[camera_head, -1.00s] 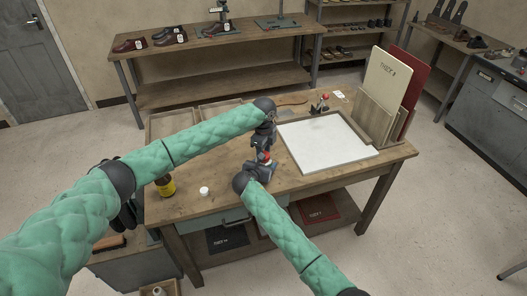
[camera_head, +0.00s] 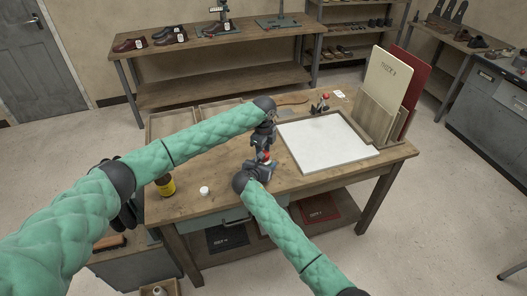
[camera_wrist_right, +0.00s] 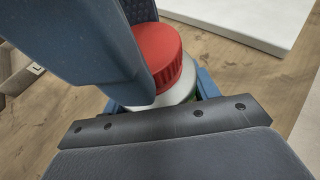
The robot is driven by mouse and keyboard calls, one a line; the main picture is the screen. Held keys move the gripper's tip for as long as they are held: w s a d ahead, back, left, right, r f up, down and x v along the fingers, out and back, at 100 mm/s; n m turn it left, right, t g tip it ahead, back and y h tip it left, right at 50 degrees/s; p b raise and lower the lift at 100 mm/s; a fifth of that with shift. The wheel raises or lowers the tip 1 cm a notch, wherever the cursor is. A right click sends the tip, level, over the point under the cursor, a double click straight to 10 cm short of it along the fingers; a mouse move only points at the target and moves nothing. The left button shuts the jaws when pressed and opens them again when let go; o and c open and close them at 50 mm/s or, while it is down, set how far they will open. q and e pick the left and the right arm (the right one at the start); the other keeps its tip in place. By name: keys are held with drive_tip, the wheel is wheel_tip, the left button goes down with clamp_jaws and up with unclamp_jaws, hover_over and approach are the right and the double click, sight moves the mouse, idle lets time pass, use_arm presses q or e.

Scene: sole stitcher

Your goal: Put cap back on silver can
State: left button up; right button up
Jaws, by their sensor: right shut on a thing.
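The red cap (camera_wrist_right: 165,55) sits on top of the silver can (camera_wrist_right: 180,92) in the right wrist view; I cannot tell if it is fully seated. In the head view the cap (camera_head: 266,156) is a small red spot between the grippers. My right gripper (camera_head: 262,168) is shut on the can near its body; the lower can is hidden. My left gripper (camera_head: 264,138) is directly above, its fingers apart on either side of the cap. One finger's textured inner pad shows behind the cap in the right wrist view.
A yellow-labelled dark bottle (camera_head: 166,186) and a small white round item (camera_head: 204,191) stand left of the grippers on the wooden bench (camera_head: 185,206). A white-topped tray (camera_head: 325,148) lies to the right. A board rack (camera_head: 372,118) stands at the bench's right end.

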use_arm(q)
drive_tip(key=shift+d+r, duration=0.1)
drive_tip(key=shift+r, duration=0.3)
use_arm(e)
drive_tip(key=shift+f, duration=0.1)
use_arm(q)
drive_tip(key=shift+f, duration=0.5)
idle(1.0)
